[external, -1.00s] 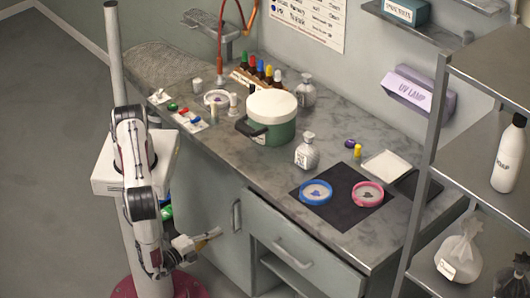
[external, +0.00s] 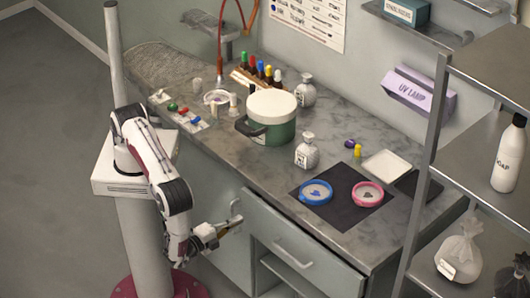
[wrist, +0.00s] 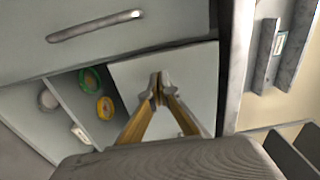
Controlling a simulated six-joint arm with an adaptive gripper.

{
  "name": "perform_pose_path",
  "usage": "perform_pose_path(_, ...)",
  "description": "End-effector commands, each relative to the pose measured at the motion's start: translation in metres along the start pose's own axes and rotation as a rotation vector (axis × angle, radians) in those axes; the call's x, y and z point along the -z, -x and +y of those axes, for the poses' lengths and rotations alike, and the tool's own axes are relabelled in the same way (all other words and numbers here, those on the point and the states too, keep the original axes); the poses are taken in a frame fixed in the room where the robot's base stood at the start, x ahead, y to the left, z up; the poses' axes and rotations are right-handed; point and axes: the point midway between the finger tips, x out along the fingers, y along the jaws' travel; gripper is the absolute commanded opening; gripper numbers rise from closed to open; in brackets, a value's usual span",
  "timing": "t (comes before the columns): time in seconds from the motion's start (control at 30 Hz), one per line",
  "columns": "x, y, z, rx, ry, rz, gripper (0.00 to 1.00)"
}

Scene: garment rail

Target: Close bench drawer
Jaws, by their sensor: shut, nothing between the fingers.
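The bench (external: 225,165) has a grey front with a wide drawer front (external: 335,272) at the right, carrying a horizontal bar handle (external: 293,252). How far the drawer stands out is hard to tell. My gripper (external: 238,224) is shut and empty. A grey front with a bar handle (wrist: 95,26) crosses the upper left there.
A green ring (wrist: 91,80) and an orange ring (wrist: 105,108) lie in a compartment. The bench top holds a green pot (external: 272,128), a glass bottle (external: 307,154) and two dishes on a dark mat (external: 340,213). A metal rack (external: 418,190) stands at the right.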

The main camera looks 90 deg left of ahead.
Motion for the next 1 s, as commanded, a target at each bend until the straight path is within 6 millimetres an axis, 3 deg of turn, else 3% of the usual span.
perform_pose_path(0.3, 0.0, -0.019, 0.0, 0.0, -0.001, -0.001, 0.0)
perform_pose_path(1.0, 0.0, -0.03, 0.0, 0.0, -0.001, -0.002, 0.0)
